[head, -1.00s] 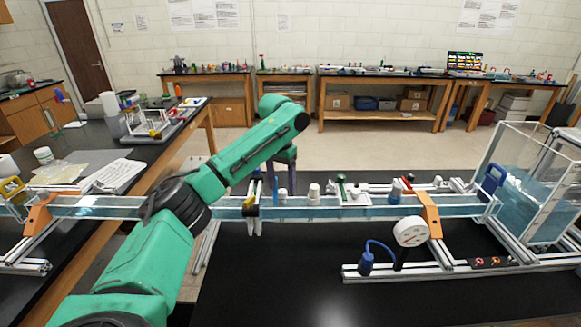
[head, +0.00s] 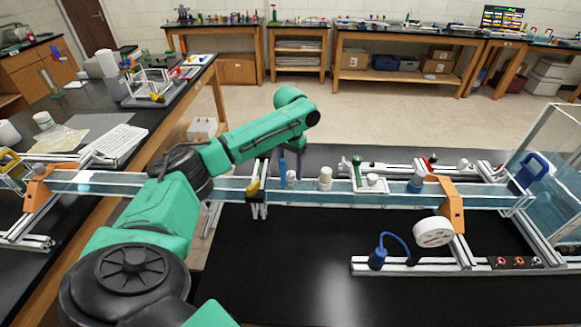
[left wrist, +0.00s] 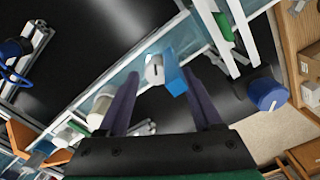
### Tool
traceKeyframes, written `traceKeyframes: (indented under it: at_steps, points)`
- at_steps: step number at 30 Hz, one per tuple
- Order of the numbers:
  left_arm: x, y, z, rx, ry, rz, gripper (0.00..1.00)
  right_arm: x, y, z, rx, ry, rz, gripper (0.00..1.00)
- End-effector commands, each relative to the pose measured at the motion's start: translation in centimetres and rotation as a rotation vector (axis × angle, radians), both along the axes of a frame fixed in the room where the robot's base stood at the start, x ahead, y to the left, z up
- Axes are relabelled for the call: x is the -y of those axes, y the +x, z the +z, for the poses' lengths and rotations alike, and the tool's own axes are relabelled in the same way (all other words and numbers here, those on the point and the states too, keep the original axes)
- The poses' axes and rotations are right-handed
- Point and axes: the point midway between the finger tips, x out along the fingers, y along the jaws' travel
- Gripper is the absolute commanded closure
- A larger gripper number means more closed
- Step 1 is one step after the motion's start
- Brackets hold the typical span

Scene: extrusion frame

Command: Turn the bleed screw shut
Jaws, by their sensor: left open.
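A small white cap with a dark line across its top (left wrist: 154,70) sits on the clear water channel; it looks like the bleed screw, though I cannot be sure. It also shows in the head view (head: 291,177). A blue upright piece (left wrist: 174,76) stands right beside it, and also shows in the head view (head: 282,166). My left gripper (head: 298,166) points down over the channel. In the left wrist view its purple fingers (left wrist: 160,76) are open, with the cap and blue piece between their tips. Contact cannot be told. My right gripper is not in view.
Along the channel (head: 230,187) stand a larger white cylinder (head: 325,178), a green-handled valve (head: 357,172) and an orange bracket (head: 452,205). A round gauge (head: 434,232) and blue bulb (head: 377,258) are in front. The black table front is mostly clear.

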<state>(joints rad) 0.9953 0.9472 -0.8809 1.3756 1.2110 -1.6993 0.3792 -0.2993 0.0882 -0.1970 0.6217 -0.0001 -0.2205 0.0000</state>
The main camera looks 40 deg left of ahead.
Motion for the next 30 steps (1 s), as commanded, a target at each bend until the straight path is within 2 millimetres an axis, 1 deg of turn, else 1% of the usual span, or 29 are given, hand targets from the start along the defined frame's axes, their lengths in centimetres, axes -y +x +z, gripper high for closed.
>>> traceKeyframes:
  at_steps: [1, 3, 6, 10, 11, 12, 14, 15, 16, 25, 30]
  points:
    - [0.0, 0.0, -0.4, -0.001, 0.000, 0.000, 0.33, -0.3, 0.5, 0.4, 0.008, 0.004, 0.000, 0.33]
    - [0.0, 0.0, -0.9, 0.000, 0.001, -0.001, 0.33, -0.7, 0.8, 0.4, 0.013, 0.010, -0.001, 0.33]
    - [0.0, 0.0, -1.2, 0.001, 0.001, -0.001, 0.33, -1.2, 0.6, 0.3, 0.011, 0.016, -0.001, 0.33]
    - [0.0, 0.0, -1.2, 0.001, 0.001, -0.001, 0.33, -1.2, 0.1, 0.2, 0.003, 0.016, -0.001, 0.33]
    - [0.0, 0.0, -1.2, 0.001, 0.001, -0.001, 0.41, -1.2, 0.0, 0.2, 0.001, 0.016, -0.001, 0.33]
    - [0.0, 0.0, -1.2, 0.001, 0.001, -0.001, 0.56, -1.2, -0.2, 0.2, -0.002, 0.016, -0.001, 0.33]
    - [0.0, 0.0, -1.2, 0.001, 0.001, 0.000, 0.79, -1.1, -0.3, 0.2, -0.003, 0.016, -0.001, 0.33]
    - [0.0, 0.0, -1.2, 0.001, 0.000, -0.001, 0.95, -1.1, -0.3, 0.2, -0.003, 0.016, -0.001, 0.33]
    - [0.0, 0.0, -1.2, 0.001, 0.000, 0.000, 1.00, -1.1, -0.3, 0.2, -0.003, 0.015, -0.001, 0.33]
    - [0.0, 0.0, -1.2, 0.002, 0.001, -0.015, 1.00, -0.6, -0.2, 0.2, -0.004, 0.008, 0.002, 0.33]
    - [0.0, 0.0, -1.2, 0.002, 0.000, -0.068, 1.00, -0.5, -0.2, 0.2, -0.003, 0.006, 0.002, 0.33]
